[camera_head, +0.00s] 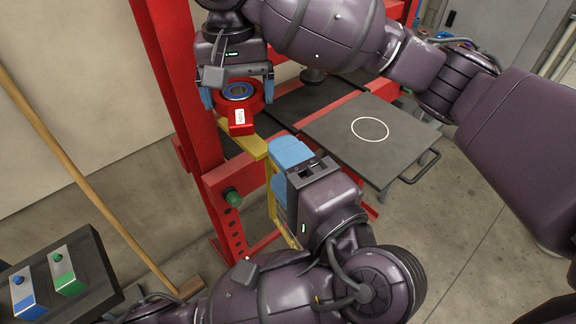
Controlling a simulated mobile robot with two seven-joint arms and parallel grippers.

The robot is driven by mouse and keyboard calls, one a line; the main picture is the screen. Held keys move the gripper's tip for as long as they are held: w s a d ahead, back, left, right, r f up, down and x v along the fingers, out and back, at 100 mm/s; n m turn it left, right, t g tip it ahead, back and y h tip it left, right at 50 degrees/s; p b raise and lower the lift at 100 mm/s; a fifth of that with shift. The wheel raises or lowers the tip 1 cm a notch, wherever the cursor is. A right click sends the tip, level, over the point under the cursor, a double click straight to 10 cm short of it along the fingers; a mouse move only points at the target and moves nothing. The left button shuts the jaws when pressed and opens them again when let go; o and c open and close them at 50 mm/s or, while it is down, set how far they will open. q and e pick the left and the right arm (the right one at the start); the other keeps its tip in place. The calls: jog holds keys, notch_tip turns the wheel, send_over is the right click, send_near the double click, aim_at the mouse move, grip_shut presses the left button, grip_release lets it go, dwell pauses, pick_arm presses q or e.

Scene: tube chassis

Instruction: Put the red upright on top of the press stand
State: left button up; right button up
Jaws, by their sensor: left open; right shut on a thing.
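A red part (239,121) with a blue-rimmed round opening and a white label sits between the blue fingers of my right gripper (238,92). My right gripper is shut on it, and it looks like the red upright. Its lower end is just above or against a yellow bar (251,144); I cannot tell whether they touch. The red press stand (181,75) has tall posts and a lower red beam. My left gripper (284,170) is open beside the yellow frame, below and right of the red part. Its far finger is partly hidden.
A dark plate (405,134) with a white circle and a side handle is to the right of the stand. A wooden pole (88,172) leans at the left. A black tray (98,266) with a blue and a green block is at lower left. Grey floor is open at right.

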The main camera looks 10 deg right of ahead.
aim_at(245, 114)
pick_arm(q)
jog(key=x, duration=1.2)
jog(key=shift+r, duration=0.1)
grip_shut()
pick_arm(e)
jog(key=o, duration=0.9)
jog(key=shift+o, duration=0.2)
jog(key=shift+r, duration=0.1)
notch_tip(245, 114, up, 12)
pick_arm(q)
jog(key=shift+s, duration=0.15)
